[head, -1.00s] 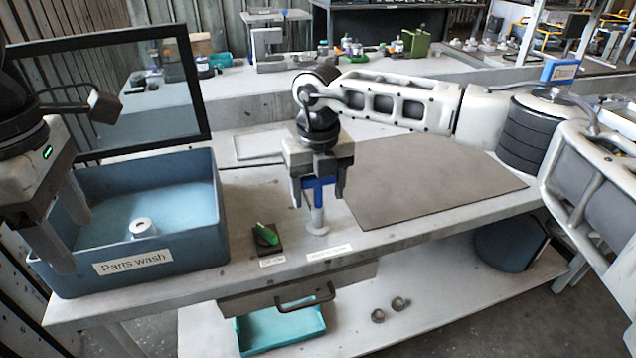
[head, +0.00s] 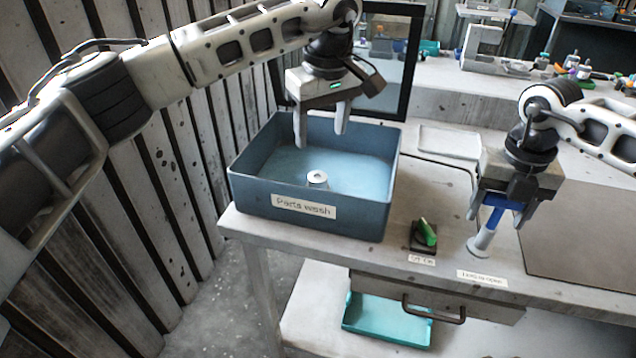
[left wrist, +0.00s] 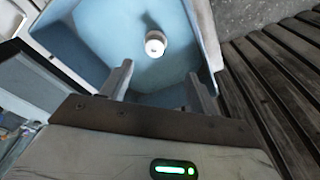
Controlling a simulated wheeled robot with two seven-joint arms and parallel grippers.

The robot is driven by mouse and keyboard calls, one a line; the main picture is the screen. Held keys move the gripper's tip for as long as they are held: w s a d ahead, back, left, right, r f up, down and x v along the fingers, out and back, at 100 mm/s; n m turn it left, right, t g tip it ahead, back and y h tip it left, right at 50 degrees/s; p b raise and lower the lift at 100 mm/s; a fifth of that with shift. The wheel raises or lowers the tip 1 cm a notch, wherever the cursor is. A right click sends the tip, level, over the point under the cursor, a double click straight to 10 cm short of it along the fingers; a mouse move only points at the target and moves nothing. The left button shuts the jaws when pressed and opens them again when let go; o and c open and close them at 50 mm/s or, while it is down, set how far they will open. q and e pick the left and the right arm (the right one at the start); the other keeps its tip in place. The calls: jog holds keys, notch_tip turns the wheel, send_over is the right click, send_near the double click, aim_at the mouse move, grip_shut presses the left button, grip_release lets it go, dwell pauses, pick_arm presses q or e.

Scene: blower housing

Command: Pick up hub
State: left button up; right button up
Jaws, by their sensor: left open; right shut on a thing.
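The hub seems to be the small pale cylinder with a dark hole in its top (head: 317,179), standing upright on the floor of the blue parts wash bin (head: 262,192).
The bin walls surround the hub. A dark-framed panel (head: 408,60) stands behind the bin. A green switch on a dark base (head: 427,233) sits right of the bin. A shallow pale tray (head: 449,142) lies behind it. A slatted wall (head: 190,130) is at left.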

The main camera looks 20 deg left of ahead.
pick_arm(q)
send_over(317, 176)
jog(key=s, duration=0.2)
jog(key=shift+m, duration=0.3)
jog(key=f, duration=0.5)
jog(key=d+f, duration=0.1)
jog(key=f, duration=0.1)
jog(key=shift+w+f, duration=0.15)
jog(key=shift+w, duration=0.1)
jog(key=shift+w+a+f, duration=0.15)
jog(key=shift+w+f, duration=0.1)
jog(key=shift+f, duration=0.6)
jog(key=shift+w+a+f, duration=0.1)
jog(key=shift+w+f, duration=0.1)
jog(key=shift+f, duration=0.6)
jog(key=shift+w+a+f, duration=0.15)
jog(key=shift+w+f, duration=0.1)
jog(key=shift+f, duration=0.6)
jog(key=c, duration=1.1)
jog(key=shift+r, duration=0.2)
jog(key=shift+c, duration=0.6)
notch_tip(317, 176, up, 13)
jog(key=shift+r, duration=0.2)
jog(key=shift+s, duration=0.1)
